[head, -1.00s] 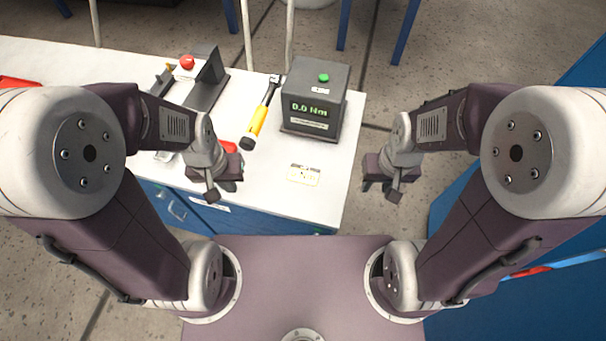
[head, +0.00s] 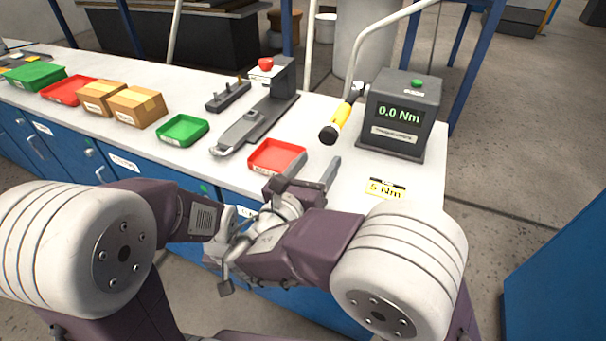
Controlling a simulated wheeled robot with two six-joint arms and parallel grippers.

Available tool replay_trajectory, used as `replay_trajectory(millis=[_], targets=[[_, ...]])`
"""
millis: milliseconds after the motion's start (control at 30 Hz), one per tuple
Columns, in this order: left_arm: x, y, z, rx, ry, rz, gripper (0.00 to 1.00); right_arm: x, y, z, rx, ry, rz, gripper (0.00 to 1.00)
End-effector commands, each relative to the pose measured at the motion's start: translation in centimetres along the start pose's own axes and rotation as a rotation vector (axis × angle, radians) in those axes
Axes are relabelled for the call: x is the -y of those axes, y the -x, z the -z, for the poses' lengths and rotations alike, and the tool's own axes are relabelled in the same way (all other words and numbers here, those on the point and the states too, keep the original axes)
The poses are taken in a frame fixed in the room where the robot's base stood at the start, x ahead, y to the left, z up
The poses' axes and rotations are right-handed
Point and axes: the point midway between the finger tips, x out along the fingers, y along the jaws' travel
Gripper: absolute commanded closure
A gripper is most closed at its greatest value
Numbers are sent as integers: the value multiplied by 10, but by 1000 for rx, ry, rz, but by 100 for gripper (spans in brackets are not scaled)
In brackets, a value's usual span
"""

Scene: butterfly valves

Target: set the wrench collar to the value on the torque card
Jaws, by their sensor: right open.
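The wrench (head: 342,116) has a yellow handle with a black end towards me. It lies on the white bench, left of the dark torque tester (head: 396,143), whose display reads 0.0 Nm. The yellow torque card (head: 386,189) reads 5 Nm and lies in front of the tester. I cannot read any scale on the wrench collar. My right gripper (head: 315,167) is open and empty above the bench's front part, in front of the wrench and apart from it. My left gripper (head: 226,288) is low in front of the bench; its jaws are not clear.
A red tray (head: 276,157) is just behind-left of my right gripper. A grey fixture with a red button (head: 265,65), a green tray (head: 183,130) and cardboard boxes (head: 137,107) stand further left. The bench between card and wrench is clear.

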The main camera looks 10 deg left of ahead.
Motion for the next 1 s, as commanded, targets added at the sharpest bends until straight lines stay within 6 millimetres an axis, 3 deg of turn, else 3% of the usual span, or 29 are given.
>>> replay_trajectory(millis=[133,233,500,700,1000], targets=[[0,-1,0,-1,0,0,100,-8,6,-9,40,17,-22,39],[0,-1,0,-1,0,0,100,-8,-2,-8,37,16,-19,39],[0,-7,0,-1,0,0,100,-7,-56,-8,33,14,-14,39],[0,-8,-1,-1,0,0,100,-8,-82,-10,34,15,-18,39],[0,-8,-1,-1,0,0,100,-9,-86,-10,33,14,-20,39]])
